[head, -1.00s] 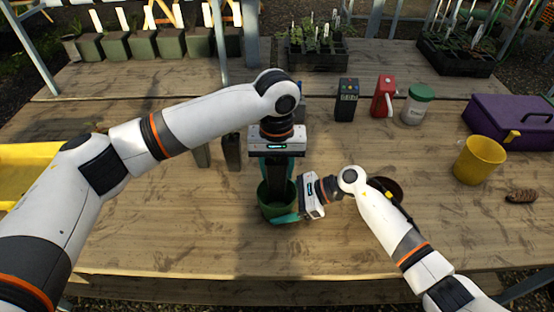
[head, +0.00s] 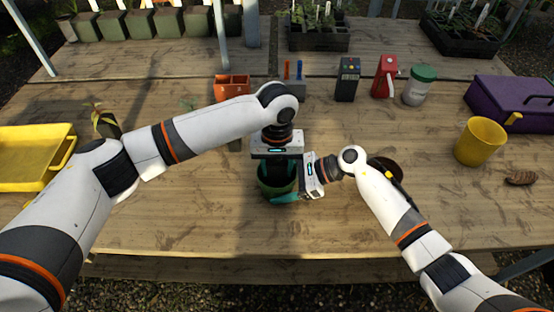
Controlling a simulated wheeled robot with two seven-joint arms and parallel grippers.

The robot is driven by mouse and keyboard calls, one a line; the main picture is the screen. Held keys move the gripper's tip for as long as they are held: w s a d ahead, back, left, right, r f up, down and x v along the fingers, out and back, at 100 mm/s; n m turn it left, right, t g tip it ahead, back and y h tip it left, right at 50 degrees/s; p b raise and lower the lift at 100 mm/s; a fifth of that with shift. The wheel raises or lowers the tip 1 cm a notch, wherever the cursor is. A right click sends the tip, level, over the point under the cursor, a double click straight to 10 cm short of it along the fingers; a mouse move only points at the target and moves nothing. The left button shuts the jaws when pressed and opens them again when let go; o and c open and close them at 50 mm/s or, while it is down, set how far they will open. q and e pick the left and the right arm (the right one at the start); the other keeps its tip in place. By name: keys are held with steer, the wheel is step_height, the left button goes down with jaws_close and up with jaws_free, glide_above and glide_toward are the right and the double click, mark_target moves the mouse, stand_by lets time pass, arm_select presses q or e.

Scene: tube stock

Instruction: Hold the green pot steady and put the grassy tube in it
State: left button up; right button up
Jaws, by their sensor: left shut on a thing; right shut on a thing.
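The green pot (head: 264,184) stands on the wooden table in front of me. My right gripper (head: 287,198) is shut on the pot's near right side, its teal fingers against the wall. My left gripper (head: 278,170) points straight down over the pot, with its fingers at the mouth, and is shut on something. A dark upright shape shows under its body and reaches into the pot. The fingers and gripper body hide most of it, so I cannot make out the grassy tube clearly or tell whether it touches the pot's bottom.
A dark round bowl (head: 386,170) is partly behind my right arm. A yellow cup (head: 480,142), purple box (head: 515,105), red dispenser (head: 385,77) and green-lidded jar (head: 419,87) stand right. A yellow tray (head: 32,184) is at left, an orange holder (head: 231,86) behind my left arm. The front table is clear.

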arm_select(q)
steer(key=shift+f, duration=0.95)
steer(key=o, duration=1.1)
steer(key=shift+f, duration=0.1)
steer(key=shift+o, duration=0.2)
step_height(320, 180, up, 12)
arm_select(e)
steer(key=shift+c, duration=0.4)
steer(key=o, duration=0.8)
steer(key=shift+o, duration=0.2)
steer(key=v, duration=1.2)
